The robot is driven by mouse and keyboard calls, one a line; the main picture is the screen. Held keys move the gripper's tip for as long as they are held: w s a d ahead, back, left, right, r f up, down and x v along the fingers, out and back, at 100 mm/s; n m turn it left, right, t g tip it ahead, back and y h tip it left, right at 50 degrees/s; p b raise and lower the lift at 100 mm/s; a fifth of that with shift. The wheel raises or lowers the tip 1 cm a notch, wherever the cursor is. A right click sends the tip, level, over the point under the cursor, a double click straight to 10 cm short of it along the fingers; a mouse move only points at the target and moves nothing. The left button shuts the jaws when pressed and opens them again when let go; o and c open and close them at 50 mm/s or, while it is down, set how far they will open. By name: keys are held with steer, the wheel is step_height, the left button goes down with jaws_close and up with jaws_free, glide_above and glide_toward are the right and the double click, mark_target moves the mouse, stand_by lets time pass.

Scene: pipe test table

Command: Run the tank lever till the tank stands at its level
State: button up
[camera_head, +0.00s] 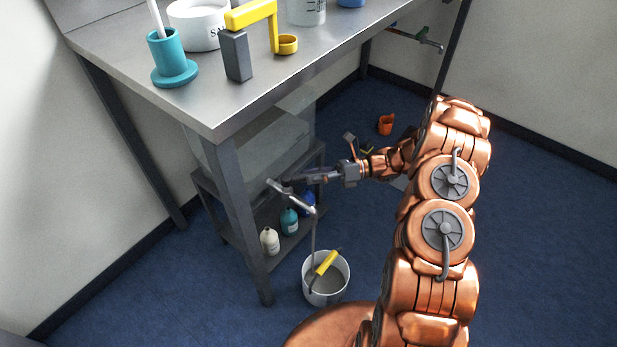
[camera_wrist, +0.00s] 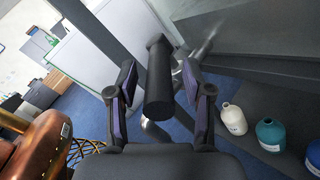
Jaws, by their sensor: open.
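The tank (camera_head: 262,150) is a large clear box on the rack beneath the bench. No level mark can be made out on it. A metal pipe (camera_head: 313,235) runs down from in front of the tank to a white bucket (camera_head: 312,290). In the wrist view a dark cylindrical handle (camera_wrist: 158,80), apparently the tank lever's, stands between my fingers. My gripper (camera_wrist: 157,84) is open around it, with a gap visible on each side. In the head view my gripper (camera_head: 291,182) is beside the tank's front, and the handle is hard to make out there.
The bucket has a yellow-handled object (camera_head: 326,263) in it. A white bottle (camera_head: 269,241) and a teal bottle (camera_head: 289,221) stand on the low shelf. The bench (camera_head: 215,122) overhangs the tank. An orange cup (camera_head: 385,124) is on the floor. Blue floor lies clear at right.

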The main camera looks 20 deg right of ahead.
steer(key=shift+a, duration=0.75)
steer(key=shift+c, duration=0.2)
jaws_close()
